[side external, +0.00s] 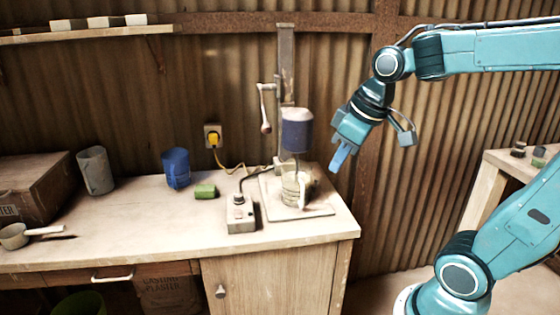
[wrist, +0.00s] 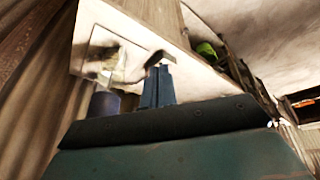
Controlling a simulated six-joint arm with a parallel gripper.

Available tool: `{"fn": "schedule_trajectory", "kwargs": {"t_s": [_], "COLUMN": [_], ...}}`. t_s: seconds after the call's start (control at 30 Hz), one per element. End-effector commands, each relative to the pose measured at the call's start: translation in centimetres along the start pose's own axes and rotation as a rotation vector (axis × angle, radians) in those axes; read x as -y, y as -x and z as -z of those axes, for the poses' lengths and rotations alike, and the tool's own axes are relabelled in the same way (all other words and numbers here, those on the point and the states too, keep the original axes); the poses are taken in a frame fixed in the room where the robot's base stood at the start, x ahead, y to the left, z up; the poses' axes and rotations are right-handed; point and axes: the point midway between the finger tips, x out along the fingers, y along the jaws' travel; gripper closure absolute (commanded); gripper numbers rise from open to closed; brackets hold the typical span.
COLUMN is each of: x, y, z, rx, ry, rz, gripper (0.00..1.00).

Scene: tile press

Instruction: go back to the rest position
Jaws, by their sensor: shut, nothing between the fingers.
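My gripper (side external: 340,157) is shut and empty, with its blue fingers pointing down and to the left. It hangs in the air to the right of the tile press (side external: 297,128), clear of it and beyond the right end of the bench. In the wrist view, my closed fingers (wrist: 158,88) show against the bench edge. The press has an upright column, a crank handle on its left and a dark cylindrical head over a base plate.
The wooden bench (side external: 130,225) carries a switch box (side external: 241,214), a green block (side external: 205,191), a blue cup (side external: 176,168), a grey cup (side external: 96,171), a scoop (side external: 15,236) and a box (side external: 32,185). Another table (side external: 485,195) stands at the right. A corrugated wall is behind.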

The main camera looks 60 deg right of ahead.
Motion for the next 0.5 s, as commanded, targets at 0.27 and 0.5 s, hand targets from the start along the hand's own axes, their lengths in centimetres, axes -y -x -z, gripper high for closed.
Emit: {"fn": "schedule_trajectory", "kwargs": {"t_s": [0.27, 0.5], "x": [3.9, 5.4], "y": [1.8, 2.1], "z": [-4.3, -6.9], "rx": [-0.06, -0.093], "ry": [-0.051, -0.091], "rz": [0.008, 0.021], "gripper": [1.0, 1.0]}}
